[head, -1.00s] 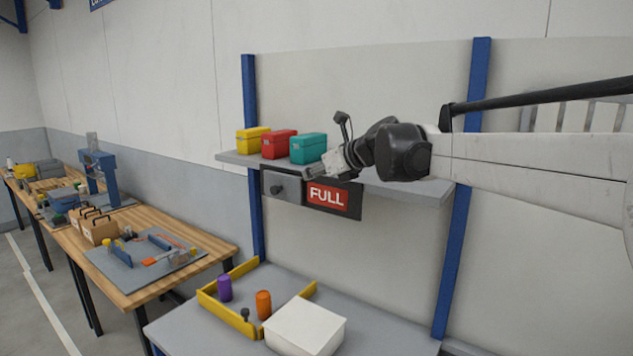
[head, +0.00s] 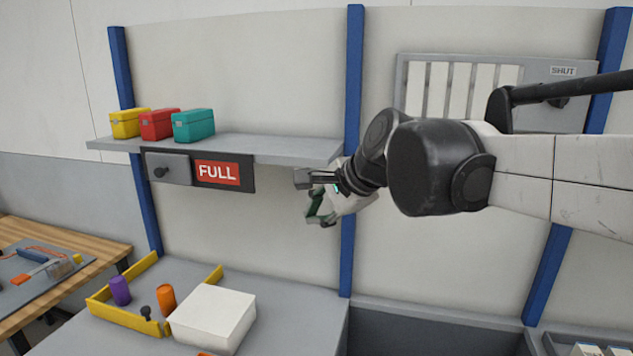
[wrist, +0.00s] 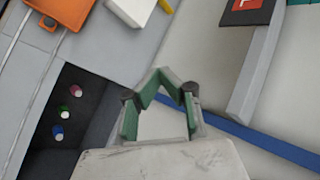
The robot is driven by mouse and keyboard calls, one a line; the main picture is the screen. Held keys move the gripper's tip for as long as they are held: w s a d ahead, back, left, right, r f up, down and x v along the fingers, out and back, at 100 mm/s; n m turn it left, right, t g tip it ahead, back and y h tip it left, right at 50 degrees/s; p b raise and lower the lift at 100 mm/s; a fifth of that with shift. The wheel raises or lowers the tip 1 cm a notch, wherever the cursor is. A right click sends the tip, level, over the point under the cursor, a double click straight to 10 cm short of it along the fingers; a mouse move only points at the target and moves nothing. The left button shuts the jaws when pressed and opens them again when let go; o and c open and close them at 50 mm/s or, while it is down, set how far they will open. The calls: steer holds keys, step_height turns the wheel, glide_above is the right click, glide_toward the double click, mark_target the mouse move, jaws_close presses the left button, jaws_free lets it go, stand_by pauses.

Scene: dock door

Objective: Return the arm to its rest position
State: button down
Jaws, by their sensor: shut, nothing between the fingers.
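My gripper (head: 318,207) hangs in front of the wall panel, just below the right end of the grey shelf (head: 290,150) and left of the middle blue post (head: 354,90). Its fingers meet at the tips with nothing between them. In the wrist view the gripper (wrist: 160,74) shows its green-lined fingers closed to a point. My white and black arm reaches in from the right.
Yellow (head: 125,123), red (head: 158,125) and teal (head: 194,126) cases stand on the shelf, above a FULL sign (head: 218,172). Below, a white box (head: 213,318) sits beside a yellow-edged tray (head: 110,293) with purple and orange pieces. A slatted panel marked SHUT (head: 540,90) is behind my arm.

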steer(key=s+d+f+n+h+b, duration=0.3)
steer(key=s+d+f+n+h, duration=0.3)
steer(key=s+d+f+n, duration=0.5)
steer(key=s+d+f, duration=0.8)
steer(key=s+d, duration=0.1)
steer(key=s, duration=0.1)
steer(key=shift+d, duration=0.2)
stand_by(0.7)
